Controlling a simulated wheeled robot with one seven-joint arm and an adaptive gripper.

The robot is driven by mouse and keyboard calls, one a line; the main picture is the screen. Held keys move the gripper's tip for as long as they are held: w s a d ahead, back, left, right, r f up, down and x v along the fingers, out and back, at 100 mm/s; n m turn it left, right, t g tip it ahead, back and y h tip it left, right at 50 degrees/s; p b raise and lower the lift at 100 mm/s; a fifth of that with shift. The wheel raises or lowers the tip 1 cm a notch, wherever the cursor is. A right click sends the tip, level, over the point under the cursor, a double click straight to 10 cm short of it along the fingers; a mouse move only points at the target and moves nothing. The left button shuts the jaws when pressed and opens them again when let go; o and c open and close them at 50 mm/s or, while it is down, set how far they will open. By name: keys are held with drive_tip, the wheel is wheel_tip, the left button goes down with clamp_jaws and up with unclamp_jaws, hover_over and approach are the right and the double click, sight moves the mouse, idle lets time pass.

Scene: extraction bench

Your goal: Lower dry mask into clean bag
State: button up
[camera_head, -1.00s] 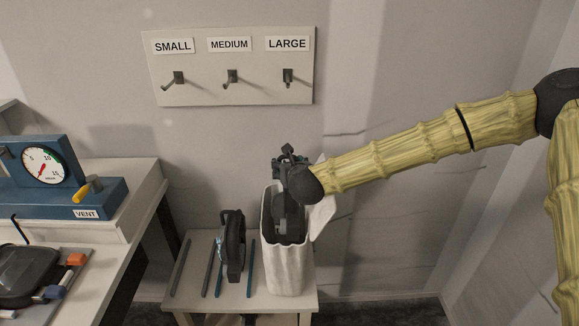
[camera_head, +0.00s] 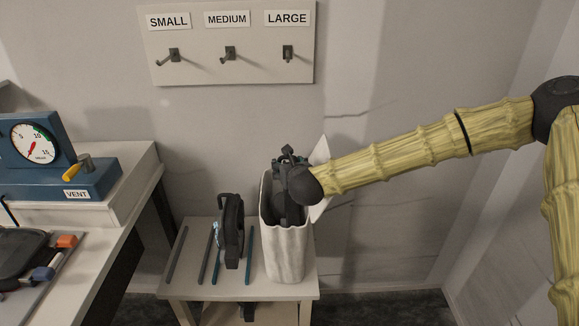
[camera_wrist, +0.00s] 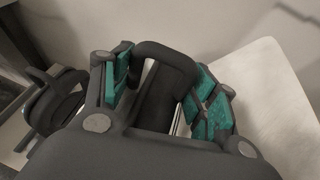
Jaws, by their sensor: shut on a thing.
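My gripper (camera_head: 288,160) is at the mouth of the tall white bag (camera_head: 288,255), which stands upright on the small table. The wrist view shows my gripper's teal pads (camera_wrist: 165,92) on either side of a dark looped handle (camera_wrist: 160,50), part of the dark mask it is shut on. The mask is at the bag's mouth, mostly hidden by the bag wall and my gripper, so its depth is hard to tell. The bag's pale flap (camera_head: 320,158) stands up at the right, behind my wrist; it also fills the right of the wrist view (camera_wrist: 270,95).
A second dark mask-like item (camera_head: 232,232) stands on thin rods (camera_head: 206,255) left of the bag. The bench at left holds a blue gauge unit (camera_head: 60,175) and a dark case (camera_head: 20,262). Labelled wall hooks (camera_head: 229,53) are empty.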

drive_tip(key=shift+f+b, duration=2.8)
drive_tip(key=shift+f, duration=0.85)
drive_tip(key=o, duration=1.3)
drive_tip(key=shift+f, duration=0.1)
